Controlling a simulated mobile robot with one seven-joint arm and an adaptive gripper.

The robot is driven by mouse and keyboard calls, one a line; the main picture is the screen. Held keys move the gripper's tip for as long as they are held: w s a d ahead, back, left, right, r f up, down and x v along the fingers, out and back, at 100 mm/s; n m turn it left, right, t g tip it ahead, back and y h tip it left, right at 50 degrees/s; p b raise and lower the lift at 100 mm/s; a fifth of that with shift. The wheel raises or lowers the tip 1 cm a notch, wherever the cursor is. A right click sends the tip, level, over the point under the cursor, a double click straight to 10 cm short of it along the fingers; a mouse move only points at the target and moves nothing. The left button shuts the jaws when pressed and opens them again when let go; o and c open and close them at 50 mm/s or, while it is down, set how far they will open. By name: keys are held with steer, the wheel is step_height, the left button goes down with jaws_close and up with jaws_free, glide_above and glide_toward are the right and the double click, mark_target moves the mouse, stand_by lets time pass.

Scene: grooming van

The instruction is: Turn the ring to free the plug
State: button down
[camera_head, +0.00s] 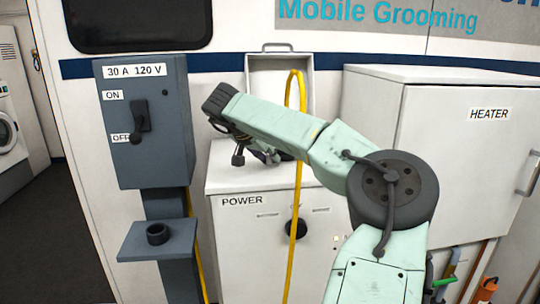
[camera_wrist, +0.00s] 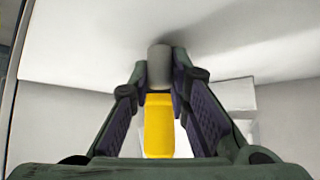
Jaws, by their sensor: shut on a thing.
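In the wrist view a grey cylindrical ring (camera_wrist: 159,66) sits between my fingertips, against a pale surface. A yellow plug body or cable (camera_wrist: 158,125) runs from it toward the camera, between the fingers. My gripper (camera_wrist: 159,80) is shut on the ring. In the head view my gripper (camera_head: 265,157) is partly hidden under my own arm, above the white POWER cabinet. The ring and plug are hidden there. A yellow cable (camera_head: 292,225) arches up behind my arm and hangs down in front of the cabinet.
A grey 30 A 120 V box (camera_head: 150,165) stands left, its switch lever (camera_head: 137,137) down beside OFF. Below it is a shelf with a round black socket (camera_head: 157,234). The POWER cabinet (camera_head: 240,245) is below my gripper, and the white HEATER cabinet (camera_head: 450,130) is right.

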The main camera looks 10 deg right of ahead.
steer(key=shift+r, duration=0.1)
steer(key=c, duration=1.5)
jaws_free()
steer(key=v, duration=1.1)
steer(key=shift+s+a+r, duration=0.15)
steer(key=shift+s+r, duration=0.1)
steer(key=shift+r, duration=0.05)
